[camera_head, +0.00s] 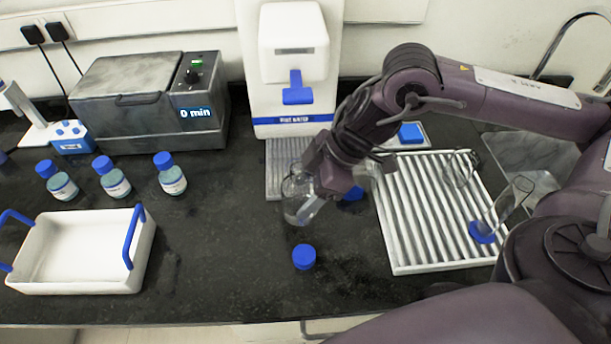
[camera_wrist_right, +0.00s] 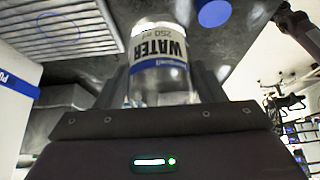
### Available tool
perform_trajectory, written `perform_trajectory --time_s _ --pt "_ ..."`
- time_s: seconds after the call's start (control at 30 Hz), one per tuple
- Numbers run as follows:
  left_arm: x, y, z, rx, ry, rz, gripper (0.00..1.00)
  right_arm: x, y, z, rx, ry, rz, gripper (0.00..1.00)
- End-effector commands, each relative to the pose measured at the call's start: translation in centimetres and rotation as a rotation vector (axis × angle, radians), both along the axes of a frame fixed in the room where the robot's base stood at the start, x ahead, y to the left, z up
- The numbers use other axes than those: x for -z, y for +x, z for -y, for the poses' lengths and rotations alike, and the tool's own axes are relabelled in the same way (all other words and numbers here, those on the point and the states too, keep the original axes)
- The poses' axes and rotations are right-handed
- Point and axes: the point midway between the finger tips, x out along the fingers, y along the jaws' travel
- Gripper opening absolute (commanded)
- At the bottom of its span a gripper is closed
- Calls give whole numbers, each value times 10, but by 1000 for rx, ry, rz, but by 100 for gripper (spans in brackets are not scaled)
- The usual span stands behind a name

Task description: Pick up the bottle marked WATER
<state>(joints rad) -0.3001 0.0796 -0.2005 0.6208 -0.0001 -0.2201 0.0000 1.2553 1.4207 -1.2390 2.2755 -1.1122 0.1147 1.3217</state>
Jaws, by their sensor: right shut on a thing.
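The clear bottle marked WATER (camera_head: 300,208) stands upright in front of the white dispenser in the head view, partly hidden by my right gripper (camera_head: 314,178). In the right wrist view, the bottle (camera_wrist_right: 160,68) shows between the two dark fingers, with its WATER 250 ml label upside down in the picture and a blue band on it. My right gripper is shut on the bottle. I cannot tell whether the bottle's base touches the counter. My left gripper is not in view.
A loose blue cap (camera_head: 304,257) lies in front of the bottle. The white dispenser (camera_head: 293,60) stands behind. A ribbed draining rack (camera_head: 420,225) with glassware is at right. Several blue-capped bottles (camera_head: 115,182) and a white tray (camera_head: 75,285) are at left. A grey bath (camera_head: 135,110) stands behind them.

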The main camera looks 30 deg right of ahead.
Motion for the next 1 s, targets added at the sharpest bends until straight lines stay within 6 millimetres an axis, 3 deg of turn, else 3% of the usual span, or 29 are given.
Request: perform_trajectory --time_s 0.4,1.0 --pt "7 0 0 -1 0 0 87 0 -24 -12 -1 1 1 27" --pt "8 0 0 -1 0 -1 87 0 -29 -14 0 0 2 27"
